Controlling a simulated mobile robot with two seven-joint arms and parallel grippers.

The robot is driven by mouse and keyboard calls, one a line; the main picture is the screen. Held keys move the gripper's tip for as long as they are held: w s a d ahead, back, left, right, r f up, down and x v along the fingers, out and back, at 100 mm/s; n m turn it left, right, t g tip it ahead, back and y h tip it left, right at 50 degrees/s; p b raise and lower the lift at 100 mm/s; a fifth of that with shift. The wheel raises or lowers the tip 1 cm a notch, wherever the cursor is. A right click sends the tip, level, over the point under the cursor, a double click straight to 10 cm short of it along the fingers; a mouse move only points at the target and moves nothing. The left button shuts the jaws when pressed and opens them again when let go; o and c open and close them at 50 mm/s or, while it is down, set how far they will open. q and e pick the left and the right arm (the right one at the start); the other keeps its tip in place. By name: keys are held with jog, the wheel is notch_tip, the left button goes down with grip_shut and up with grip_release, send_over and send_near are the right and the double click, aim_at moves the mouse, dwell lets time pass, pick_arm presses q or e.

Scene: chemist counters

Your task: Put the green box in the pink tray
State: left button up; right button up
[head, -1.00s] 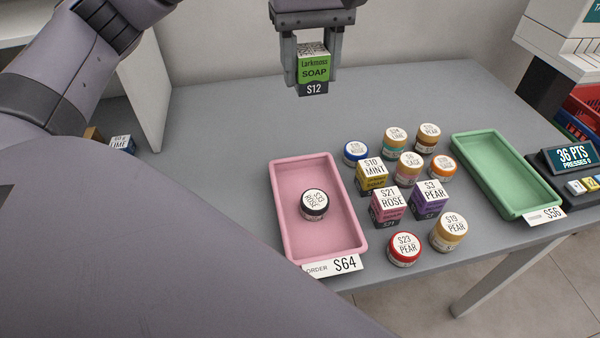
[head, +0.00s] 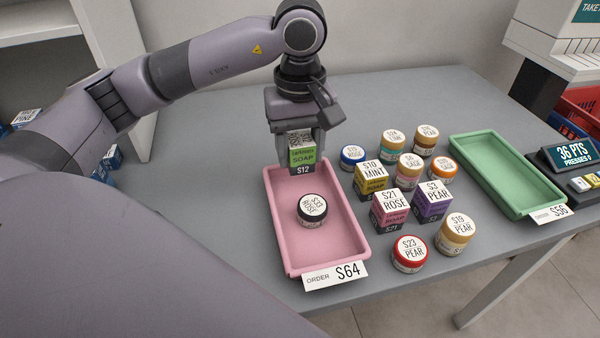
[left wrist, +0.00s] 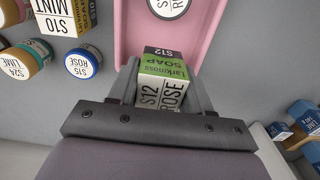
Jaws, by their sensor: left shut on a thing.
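The green box (head: 302,156), labelled Larkmoss Soap S12, is held by my left gripper (head: 299,150), which is shut on it. In the head view the box is over the far end of the pink tray (head: 284,246). In the left wrist view the green box (left wrist: 164,70) sits between the two fingers, with the pink tray (left wrist: 128,42) beyond it. I cannot tell whether the box touches the tray. A dark round jar (head: 312,211) with a white lid lies inside the tray. My right gripper is not in view.
Several jars and boxes, such as the yellow Mint box (head: 370,180) and red Pear jar (head: 410,254), stand close right of the pink tray. A green tray (head: 508,172) is empty further right. The counter (head: 225,175) left of the pink tray is clear.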

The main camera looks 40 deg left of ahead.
aim_at(300, 169)
pick_arm(q)
notch_tip(300, 169, down, 5)
jog(key=shift+f, duration=0.1)
dwell(0.3)
jog(key=shift+f+b, duration=0.15)
jog(key=shift+b, duration=0.3)
jog(key=o, duration=1.2)
jog(key=shift+r, duration=0.2)
jog(key=shift+r+p, duration=0.25)
jog(key=shift+p, duration=0.15)
notch_tip(300, 169, up, 12)
jog(key=shift+f+p, duration=0.15)
jog(key=shift+p, duration=0.35)
